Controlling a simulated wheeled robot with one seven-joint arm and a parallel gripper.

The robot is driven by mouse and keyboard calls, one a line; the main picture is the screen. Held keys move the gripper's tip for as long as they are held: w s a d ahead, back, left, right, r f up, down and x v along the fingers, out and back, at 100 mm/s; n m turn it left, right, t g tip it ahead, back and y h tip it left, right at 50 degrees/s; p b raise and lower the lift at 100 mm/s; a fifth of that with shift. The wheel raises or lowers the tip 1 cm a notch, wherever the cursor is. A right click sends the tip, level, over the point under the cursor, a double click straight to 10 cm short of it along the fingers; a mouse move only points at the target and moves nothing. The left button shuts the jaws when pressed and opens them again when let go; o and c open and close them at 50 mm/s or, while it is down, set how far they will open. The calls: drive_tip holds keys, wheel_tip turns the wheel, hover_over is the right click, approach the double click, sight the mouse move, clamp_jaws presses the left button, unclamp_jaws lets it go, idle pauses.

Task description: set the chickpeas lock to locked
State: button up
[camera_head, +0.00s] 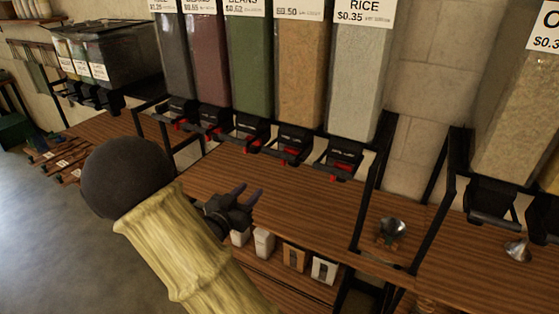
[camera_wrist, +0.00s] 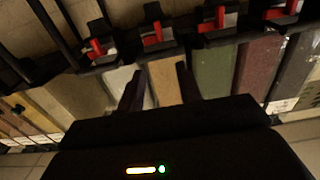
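A row of clear dispensers with black valves and red lock parts hangs on the back wall. The tan dispenser (camera_head: 300,70) stands between the green one and the rice one; its label name is cut off, so I cannot confirm it holds chickpeas. Its valve (camera_head: 293,145) has a red part, which also shows in the wrist view as a red lock (camera_wrist: 152,39). I cannot tell whether it is locked. My gripper (camera_head: 248,192) is open and empty, over the counter, apart from the valves. In the wrist view its fingers (camera_wrist: 160,70) are spread before the tan dispenser.
The green dispenser (camera_head: 250,65) and rice dispenser (camera_head: 357,75) flank the tan one. A wooden counter (camera_head: 310,200) runs below, with black frame posts (camera_head: 372,180) to the right. A metal scoop (camera_head: 390,230) sits at the right. Small boxes (camera_head: 294,256) stand on the shelf beneath.

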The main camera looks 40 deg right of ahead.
drive_tip(key=shift+d+r, duration=0.1)
drive_tip(key=p+x, duration=0.5)
drive_tip(key=x, duration=1.2)
drive_tip(key=shift+d, duration=0.15)
drive_tip(key=shift+c, duration=0.3)
clamp_jaws()
